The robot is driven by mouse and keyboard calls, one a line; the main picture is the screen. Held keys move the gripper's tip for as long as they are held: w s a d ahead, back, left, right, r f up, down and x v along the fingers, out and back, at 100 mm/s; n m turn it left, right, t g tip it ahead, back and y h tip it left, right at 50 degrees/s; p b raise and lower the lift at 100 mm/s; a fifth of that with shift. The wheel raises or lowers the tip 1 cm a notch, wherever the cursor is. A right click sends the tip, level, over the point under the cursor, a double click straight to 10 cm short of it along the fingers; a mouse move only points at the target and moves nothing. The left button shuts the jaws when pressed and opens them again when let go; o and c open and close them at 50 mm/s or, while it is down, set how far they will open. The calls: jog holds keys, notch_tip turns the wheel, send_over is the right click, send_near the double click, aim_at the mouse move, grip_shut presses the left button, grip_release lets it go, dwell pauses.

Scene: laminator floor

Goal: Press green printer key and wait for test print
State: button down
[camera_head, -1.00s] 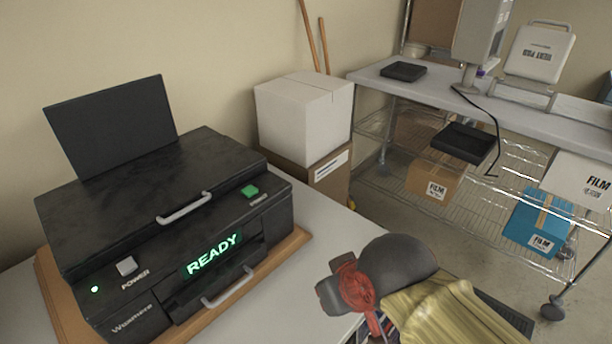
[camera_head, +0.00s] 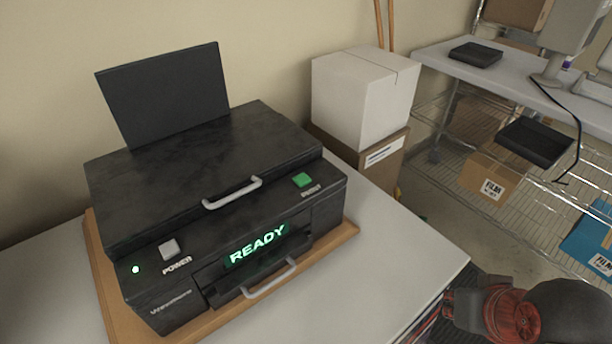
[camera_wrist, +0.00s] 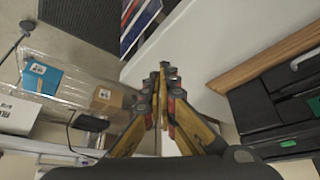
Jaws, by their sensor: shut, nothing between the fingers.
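The black printer (camera_head: 215,195) stands on a wooden board on a grey-white table, with its panel raised at the back. Its green key (camera_head: 302,180) is on the right of the top front edge, and the key also shows in the wrist view (camera_wrist: 288,143). The display (camera_head: 258,245) reads READY in lit green letters. A grey power button (camera_head: 169,248) and a small lit green light sit at the left. My gripper (camera_wrist: 163,72) is shut and empty, apart from the printer, which lies to its right in the wrist view. In the head view only my arm shows, at the lower right.
The table (camera_head: 425,255) is bare right of the printer. A white box (camera_head: 362,98) on a brown carton stands behind it. A wire shelf with film boxes (camera_head: 492,172) and a black tray (camera_head: 534,142) stands at the right.

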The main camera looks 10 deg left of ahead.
jog(key=w+r+n+t+h+p, duration=0.1)
jog(key=w+r+n+p, duration=0.3)
jog(key=w+r+p, duration=0.65)
jog(key=w+a+r+n+t+y+p, duration=0.1)
jog(key=w+a+r+n+p, duration=0.25)
jog(key=w+p, duration=0.25)
jog(key=w+a+r+n+t+p, duration=0.1)
jog(key=w+a+r+n+p, duration=0.1)
jog(key=w+a+p, duration=0.35)
jog(key=r+n+g+y+p, duration=0.3)
jog(key=n+y+p, duration=0.7)
jog(key=p, duration=1.2)
send_over(300, 181)
jog(key=f+n+g+h, duration=0.1)
jog(key=n+h, duration=0.1)
jog(key=shift+f, duration=0.15)
jog(key=shift+w+f+b, duration=0.1)
jog(key=shift+f+b, duration=0.05)
jog(key=shift+b, duration=0.2)
notch_tip(300, 181, down, 8)
jog(key=b, duration=0.8)
jog(key=shift+f, duration=0.25)
